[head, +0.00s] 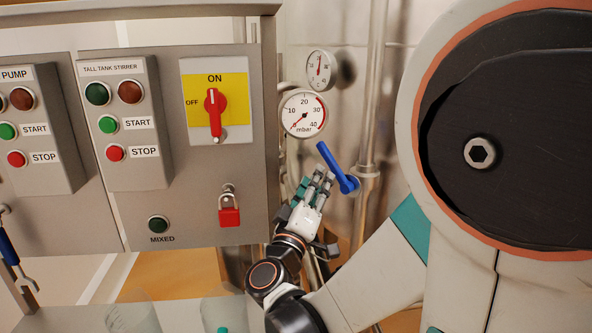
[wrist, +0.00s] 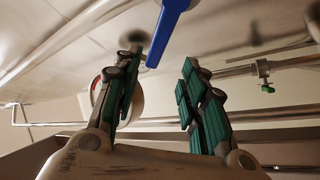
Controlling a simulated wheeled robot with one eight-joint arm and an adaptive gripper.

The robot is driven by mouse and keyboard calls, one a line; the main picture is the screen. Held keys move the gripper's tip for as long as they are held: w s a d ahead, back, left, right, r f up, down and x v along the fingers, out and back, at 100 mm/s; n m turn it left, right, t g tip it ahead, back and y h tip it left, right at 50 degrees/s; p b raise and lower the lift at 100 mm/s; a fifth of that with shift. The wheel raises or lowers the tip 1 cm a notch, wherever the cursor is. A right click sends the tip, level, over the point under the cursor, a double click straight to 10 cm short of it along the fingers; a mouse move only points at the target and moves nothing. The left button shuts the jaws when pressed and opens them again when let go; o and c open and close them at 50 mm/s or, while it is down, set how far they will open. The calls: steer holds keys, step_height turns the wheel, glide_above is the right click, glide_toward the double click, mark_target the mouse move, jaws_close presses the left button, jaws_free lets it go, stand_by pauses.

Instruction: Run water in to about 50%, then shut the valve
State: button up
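A blue valve lever (head: 334,165) slants from upper left down to its pivot on a pipe beside the tank wall. In the wrist view the blue lever (wrist: 167,30) hangs in from the top edge, its lower end between and just beyond the fingertips. My gripper (head: 324,178) is just below and left of the lever, fingers pointing up at it. The wrist view shows my gripper (wrist: 162,70) open, with a wide gap between its green-padded fingers and nothing held. Whether a finger touches the lever I cannot tell. No water or level marking shows.
A grey control cabinet (head: 215,190) with a red rotary switch (head: 214,113) and a red padlock (head: 229,214) stands close left. A mbar gauge (head: 303,113) and a smaller dial (head: 319,69) sit above the lever. A vertical pipe (head: 374,90) runs behind it.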

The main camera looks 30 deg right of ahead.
steer(key=shift+v, duration=1.25)
